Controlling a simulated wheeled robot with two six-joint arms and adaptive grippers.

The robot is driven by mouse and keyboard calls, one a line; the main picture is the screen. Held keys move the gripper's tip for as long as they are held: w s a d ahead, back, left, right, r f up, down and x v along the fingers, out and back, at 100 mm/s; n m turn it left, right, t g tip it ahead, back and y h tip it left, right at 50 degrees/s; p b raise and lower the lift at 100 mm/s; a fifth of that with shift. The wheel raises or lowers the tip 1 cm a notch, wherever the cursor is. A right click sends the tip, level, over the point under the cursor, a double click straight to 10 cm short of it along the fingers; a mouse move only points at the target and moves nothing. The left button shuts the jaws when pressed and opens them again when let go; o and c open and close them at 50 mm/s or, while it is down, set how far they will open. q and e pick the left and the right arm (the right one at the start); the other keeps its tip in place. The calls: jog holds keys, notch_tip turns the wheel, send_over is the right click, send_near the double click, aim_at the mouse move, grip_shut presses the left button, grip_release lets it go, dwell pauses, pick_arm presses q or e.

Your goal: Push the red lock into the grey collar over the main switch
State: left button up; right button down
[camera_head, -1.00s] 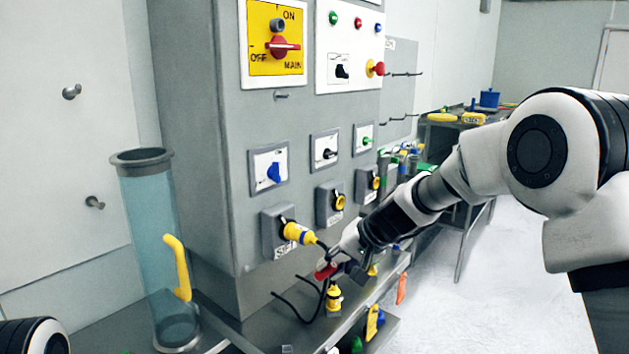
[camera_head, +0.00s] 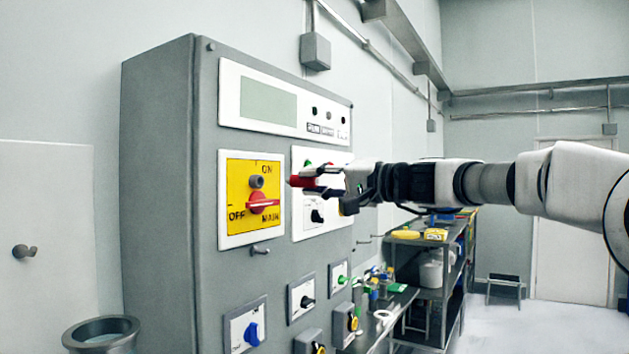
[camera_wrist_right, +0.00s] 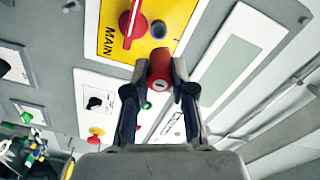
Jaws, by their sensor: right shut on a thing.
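The red lock (camera_head: 303,181) is held in my right gripper (camera_head: 322,180), its end pointing left toward the yellow main switch plate (camera_head: 237,208). In the right wrist view the lock (camera_wrist_right: 160,70) sits between the two fingertips (camera_wrist_right: 160,90), with a keyhole on its near face. The grey collar (camera_head: 256,182) is on the yellow plate, just above the red switch handle (camera_head: 263,203); it also shows in the wrist view (camera_wrist_right: 158,29). The handle lies roughly level, by OFF and MAIN. The lock is apart from the collar, to its right. My left gripper is not in view.
A white panel (camera_head: 305,226) with buttons and a black knob lies beside the yellow plate, partly behind my gripper. A small hook (camera_head: 260,250) sticks out below the plate. A display panel (camera_head: 268,105) is above. Lower switches and a shelf (camera_head: 440,268) stand farther down and right.

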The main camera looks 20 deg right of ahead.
aim_at(293, 182)
jog(key=shift+p+x, duration=0.3)
jog(key=shift+x, duration=0.5)
jog(key=p+x, duration=0.1)
jog(key=x, duration=0.3)
jog(key=shift+p, duration=0.4)
jog(key=shift+w+a+f, duration=0.1)
jog(key=shift+w+a, duration=0.15)
jog(key=shift+w, duration=0.2)
jog(key=shift+s+b, duration=0.1)
jog(key=shift+b, duration=0.2)
jog(key=shift+b, duration=0.3)
